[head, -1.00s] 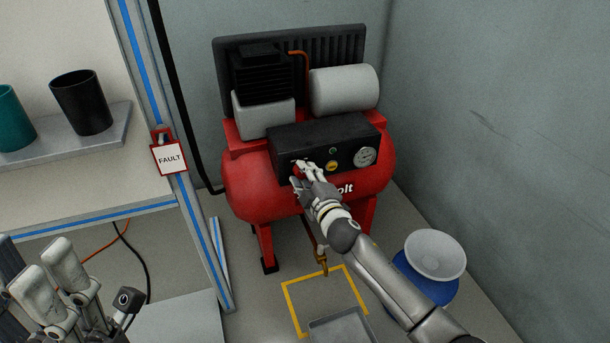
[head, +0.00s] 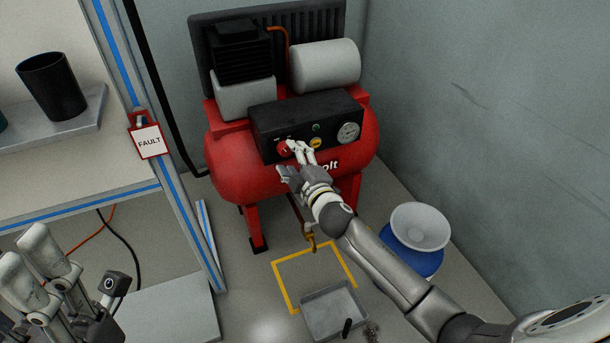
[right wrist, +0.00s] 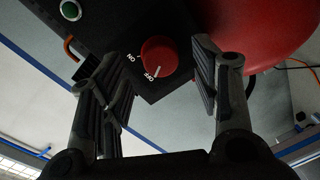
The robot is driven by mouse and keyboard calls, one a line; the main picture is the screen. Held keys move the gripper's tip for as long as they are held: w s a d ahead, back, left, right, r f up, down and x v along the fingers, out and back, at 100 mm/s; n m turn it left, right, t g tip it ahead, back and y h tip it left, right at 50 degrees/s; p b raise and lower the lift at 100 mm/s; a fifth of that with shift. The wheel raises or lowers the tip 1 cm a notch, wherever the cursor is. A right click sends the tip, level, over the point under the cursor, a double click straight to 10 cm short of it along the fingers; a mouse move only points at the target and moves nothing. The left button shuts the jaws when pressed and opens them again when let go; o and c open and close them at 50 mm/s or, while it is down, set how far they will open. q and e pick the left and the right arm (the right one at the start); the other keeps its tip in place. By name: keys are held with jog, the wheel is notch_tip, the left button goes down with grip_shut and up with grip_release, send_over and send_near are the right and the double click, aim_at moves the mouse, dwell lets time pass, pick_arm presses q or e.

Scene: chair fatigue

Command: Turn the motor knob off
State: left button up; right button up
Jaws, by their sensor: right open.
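The red motor knob (head: 284,148) is on the black control panel of the red compressor in the head view. In the right wrist view the knob (right wrist: 159,56) is round, between the labels ON and OFF; a white mark shows at its edge by OFF, but I cannot tell for sure where it points. My right gripper (head: 288,160) is open just in front of the panel, its fingers spread. In the right wrist view its fingers (right wrist: 160,95) stand either side of the knob, apart from it. My left gripper (head: 35,265) is low at the left, partly cut off.
A gauge (head: 348,132) and a green button (head: 316,127) are on the panel. A FAULT tag (head: 149,141) hangs on the shelf post at left.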

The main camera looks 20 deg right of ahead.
jog(key=s, duration=0.9)
jog(key=shift+s+d+r, duration=0.15)
jog(key=shift+d+r, duration=0.2)
jog(key=shift+r, duration=0.05)
